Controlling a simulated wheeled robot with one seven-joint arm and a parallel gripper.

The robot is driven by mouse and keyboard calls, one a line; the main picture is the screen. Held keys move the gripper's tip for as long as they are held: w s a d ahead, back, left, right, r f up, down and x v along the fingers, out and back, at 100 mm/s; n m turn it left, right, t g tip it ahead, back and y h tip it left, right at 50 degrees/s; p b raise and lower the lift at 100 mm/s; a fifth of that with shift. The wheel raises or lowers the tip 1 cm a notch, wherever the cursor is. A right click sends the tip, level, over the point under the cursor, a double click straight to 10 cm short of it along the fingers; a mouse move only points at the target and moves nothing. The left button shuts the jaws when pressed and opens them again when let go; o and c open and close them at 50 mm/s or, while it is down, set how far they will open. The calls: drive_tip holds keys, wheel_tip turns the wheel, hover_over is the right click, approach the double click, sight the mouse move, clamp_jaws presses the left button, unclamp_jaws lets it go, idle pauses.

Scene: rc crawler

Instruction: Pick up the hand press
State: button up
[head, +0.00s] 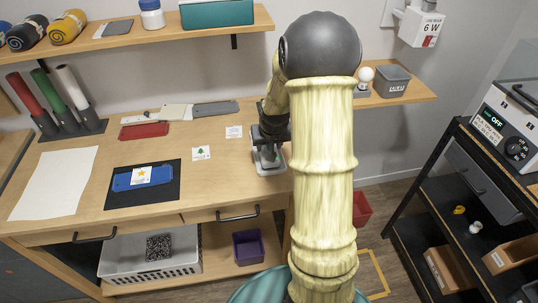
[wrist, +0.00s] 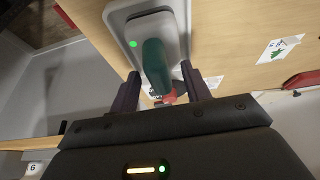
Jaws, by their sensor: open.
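The hand press (head: 268,166) stands at the right end of the wooden table, with a light grey base and a green part above it. My gripper (head: 270,142) is over it and hides much of it in the head view. In the wrist view, the green handle of the hand press (wrist: 156,66) extends from the grey base toward the space between my two dark fingers. My gripper (wrist: 162,88) is open, one finger on each side of the handle's end. I cannot tell whether the fingers touch it. A small red part shows beyond the handle's end.
The table (head: 225,185) also holds a blue item on a black mat (head: 115,200), white paper (head: 55,183), small picture cards (head: 201,153) and a red flat case (head: 144,130). A shelf (head: 150,36) hangs above. A black rack (head: 405,195) stands at right.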

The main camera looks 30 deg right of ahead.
idle(0.3)
clamp_jaws()
wheel_tip(320, 180, up, 10)
drive_tip(key=shift+r, duration=0.1)
idle(0.5)
idle(0.4)
